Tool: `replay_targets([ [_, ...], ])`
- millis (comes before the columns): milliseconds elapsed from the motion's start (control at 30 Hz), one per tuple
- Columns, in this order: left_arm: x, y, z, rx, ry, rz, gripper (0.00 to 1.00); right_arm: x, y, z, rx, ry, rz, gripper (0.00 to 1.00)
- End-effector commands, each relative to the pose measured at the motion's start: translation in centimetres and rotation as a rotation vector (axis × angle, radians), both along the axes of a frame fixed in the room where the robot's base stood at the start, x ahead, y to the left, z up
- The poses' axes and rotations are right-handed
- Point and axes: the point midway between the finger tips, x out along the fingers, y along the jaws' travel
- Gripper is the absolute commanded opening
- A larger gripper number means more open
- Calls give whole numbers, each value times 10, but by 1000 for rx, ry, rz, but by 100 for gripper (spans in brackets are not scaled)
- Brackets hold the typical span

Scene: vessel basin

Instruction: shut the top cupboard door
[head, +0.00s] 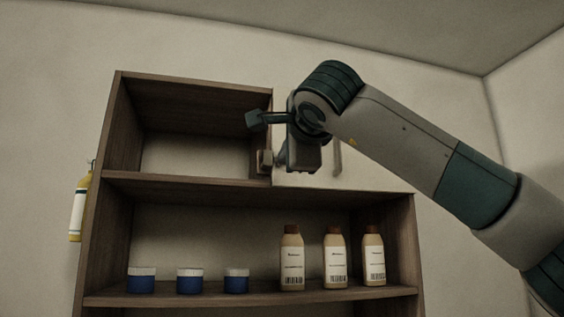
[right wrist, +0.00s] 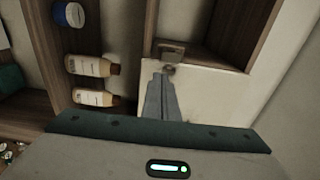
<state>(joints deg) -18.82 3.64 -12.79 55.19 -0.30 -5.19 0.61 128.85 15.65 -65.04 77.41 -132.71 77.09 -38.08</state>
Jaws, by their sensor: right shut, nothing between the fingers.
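The top compartment of the wooden cupboard (head: 122,130) stands open on its left half. A pale flat door panel (head: 375,172) covers its right half, with a thin upright handle (head: 338,158) on it. The panel also shows in the right wrist view (right wrist: 205,92). My right gripper (right wrist: 168,72) is shut and empty, in front of the panel near its left edge. A small brownish block (right wrist: 172,48) sits just past the fingertips at that edge; whether they touch it I cannot tell. In the head view my wrist hides the fingertips and part of the panel. My left gripper is out of view.
The shelf below holds blue jars (head: 190,281) and tan bottles (head: 292,258). A yellow-and-white bottle (head: 77,212) hangs on the cupboard's left side. The open left half of the top compartment looks empty. My right arm crosses from the right.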

Motion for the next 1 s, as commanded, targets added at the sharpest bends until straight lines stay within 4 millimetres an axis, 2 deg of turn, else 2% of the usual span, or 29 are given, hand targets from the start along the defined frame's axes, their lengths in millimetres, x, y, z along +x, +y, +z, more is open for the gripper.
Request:
replay_targets([
  [33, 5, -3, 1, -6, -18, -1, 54, -4, 11, -2, -3, -1, 3, 0],
  [167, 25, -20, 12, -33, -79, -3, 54, -13, 29, -3, -3, -1, 2, 0],
  [300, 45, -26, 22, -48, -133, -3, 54, -25, 51, -3, -3, -1, 2, 0],
  [500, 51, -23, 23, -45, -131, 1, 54, -38, 77, -1, -2, 0, 1, 0],
  [700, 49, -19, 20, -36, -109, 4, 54, -43, 88, 0, -1, 0, 0, 0],
  [1000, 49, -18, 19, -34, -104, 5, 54, -44, 90, 0, -1, 0, 0, 0],
])
